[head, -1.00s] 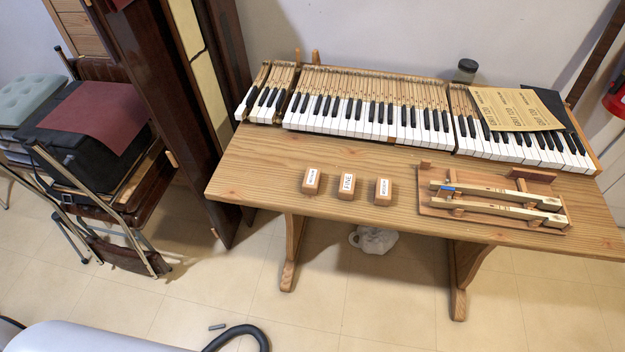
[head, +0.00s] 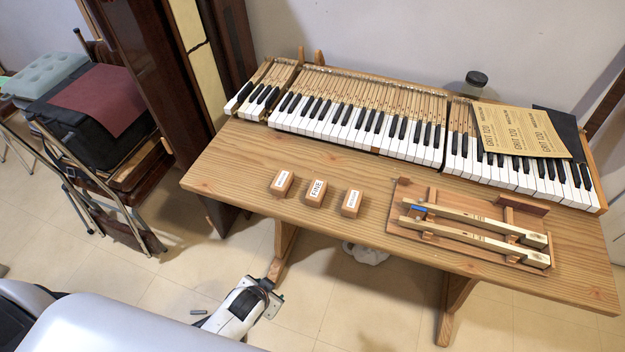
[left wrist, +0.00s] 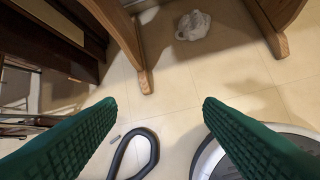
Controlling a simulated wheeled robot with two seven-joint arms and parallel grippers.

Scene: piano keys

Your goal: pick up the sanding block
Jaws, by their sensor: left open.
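Three small wooden sanding blocks with white labels stand apart in a row near the table's front left edge in the head view. They are the left block (head: 281,183), the middle block (head: 316,192), whose label reads FINE, and the right block (head: 352,203). The outer labels are too small to read surely. My left gripper (left wrist: 157,103) shows two green ridged fingers, wide apart with nothing between them, above the floor in the left wrist view. A white part of my arm shows below the table's front edge in the head view. My right gripper is in neither view.
The wooden table (head: 240,165) carries piano keys (head: 360,125) at the back, sandpaper sheets (head: 522,131), a jar (head: 475,82) and a wooden jig (head: 470,232). Bare tabletop surrounds the blocks. A table leg (left wrist: 144,80) and a white lump (left wrist: 193,25) are below.

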